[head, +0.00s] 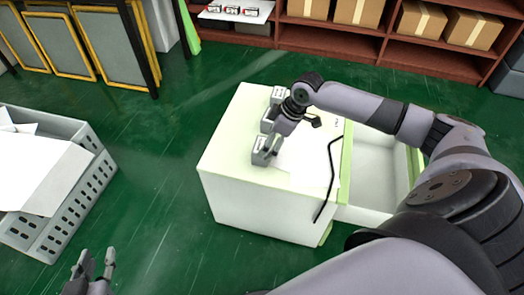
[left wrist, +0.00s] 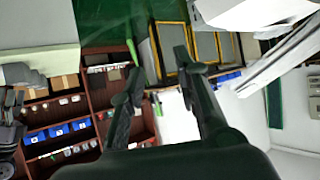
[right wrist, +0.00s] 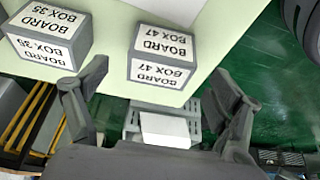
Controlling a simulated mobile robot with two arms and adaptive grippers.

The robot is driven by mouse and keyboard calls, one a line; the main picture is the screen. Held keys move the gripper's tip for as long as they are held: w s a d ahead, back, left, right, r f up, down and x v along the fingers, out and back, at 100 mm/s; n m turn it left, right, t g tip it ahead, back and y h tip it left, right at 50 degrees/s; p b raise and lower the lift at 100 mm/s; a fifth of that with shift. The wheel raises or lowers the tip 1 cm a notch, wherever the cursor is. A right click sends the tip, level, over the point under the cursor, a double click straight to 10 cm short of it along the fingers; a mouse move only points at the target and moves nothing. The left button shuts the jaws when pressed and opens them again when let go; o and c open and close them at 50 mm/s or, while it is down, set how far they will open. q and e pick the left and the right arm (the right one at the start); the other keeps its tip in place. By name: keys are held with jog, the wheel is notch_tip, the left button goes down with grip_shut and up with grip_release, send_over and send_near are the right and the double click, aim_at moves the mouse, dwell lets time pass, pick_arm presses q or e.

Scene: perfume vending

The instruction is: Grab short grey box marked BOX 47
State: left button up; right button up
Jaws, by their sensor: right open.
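The short grey box marked BOX 47 (head: 264,158) sits near the front of the white cabinet top. Its white BOARD BOX 47 labels face up and sideways in the right wrist view (right wrist: 163,72). My right gripper (head: 276,138) is over the cabinet beside this box. In the right wrist view its two fingers (right wrist: 160,76) are apart, with BOX 47 showing between them and clear space on both sides. I see no contact. My left gripper (head: 94,268) is open and empty, low at the left; its separated fingers show in the left wrist view (left wrist: 155,80).
The white cabinet (head: 240,205) has an open drawer at right. A grey crate (head: 45,225) is on the green floor at left. Shelves with cartons (head: 420,20) stand behind.

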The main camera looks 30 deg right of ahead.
jog(key=b+x, duration=0.2)
jog(key=x, duration=0.2)
jog(key=shift+w+a+f, duration=0.2)
jog(key=shift+a+f, duration=0.05)
jog(key=shift+a, duration=0.05)
jog(key=shift+f, duration=0.1)
pick_arm(q)
jog(key=w+d+r+t+h, duration=0.1)
jog(key=w+r+t, duration=0.1)
jog(key=r, duration=0.3)
jog(key=w+d+r+t+h, duration=0.1)
jog(key=r+t, duration=0.3)
jog(key=shift+w+d+r, duration=0.25)
jog(key=shift+w+r, duration=0.1)
jog(key=shift+r, duration=0.05)
pick_arm(e)
jog(key=c, duration=1.3)
